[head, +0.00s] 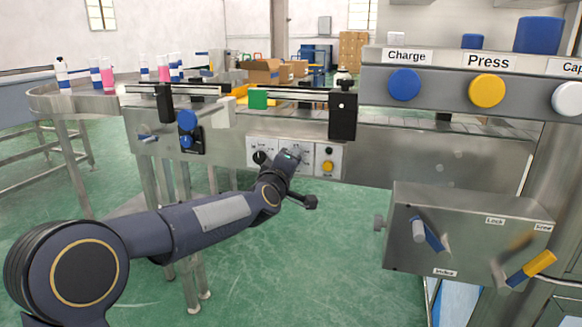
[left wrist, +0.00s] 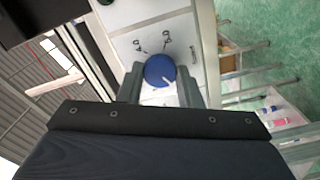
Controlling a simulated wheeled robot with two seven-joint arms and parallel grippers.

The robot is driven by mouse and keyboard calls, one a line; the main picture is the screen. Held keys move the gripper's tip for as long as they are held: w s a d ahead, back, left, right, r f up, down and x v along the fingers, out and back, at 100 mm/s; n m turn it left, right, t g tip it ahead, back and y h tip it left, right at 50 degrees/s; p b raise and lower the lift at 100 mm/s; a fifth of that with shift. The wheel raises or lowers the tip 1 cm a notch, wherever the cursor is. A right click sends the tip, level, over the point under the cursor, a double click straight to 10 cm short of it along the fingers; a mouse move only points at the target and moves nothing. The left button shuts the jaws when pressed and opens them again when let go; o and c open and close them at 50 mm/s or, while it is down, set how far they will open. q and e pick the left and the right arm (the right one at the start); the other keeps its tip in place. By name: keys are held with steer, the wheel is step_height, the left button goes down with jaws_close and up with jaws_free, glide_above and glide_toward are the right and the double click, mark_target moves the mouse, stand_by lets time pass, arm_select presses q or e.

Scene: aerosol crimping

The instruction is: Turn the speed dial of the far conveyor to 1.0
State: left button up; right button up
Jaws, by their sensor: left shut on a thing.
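My left gripper (head: 291,157) is at the control panel (head: 254,144) on the conveyor's front side. In the left wrist view its two fingers (left wrist: 160,88) are shut on a round blue dial (left wrist: 159,68), one on each side. The dial has a short white pointer line that slants toward the lower right of that view. In the head view the gripper hides this dial. My right gripper is not in view.
A black knob (head: 260,157) is just left of the gripper and a yellow knob (head: 327,166) just right. A black post (head: 343,112) stands above. Blue handles (head: 187,120) are further left. A metal box with levers (head: 468,232) is at the right.

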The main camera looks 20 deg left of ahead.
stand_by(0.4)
arm_select(q)
steer(key=o, duration=1)
steer(key=shift+s+a+p, duration=0.15)
steer(key=shift+s+p, duration=0.15)
steer(key=shift+s, duration=3.6)
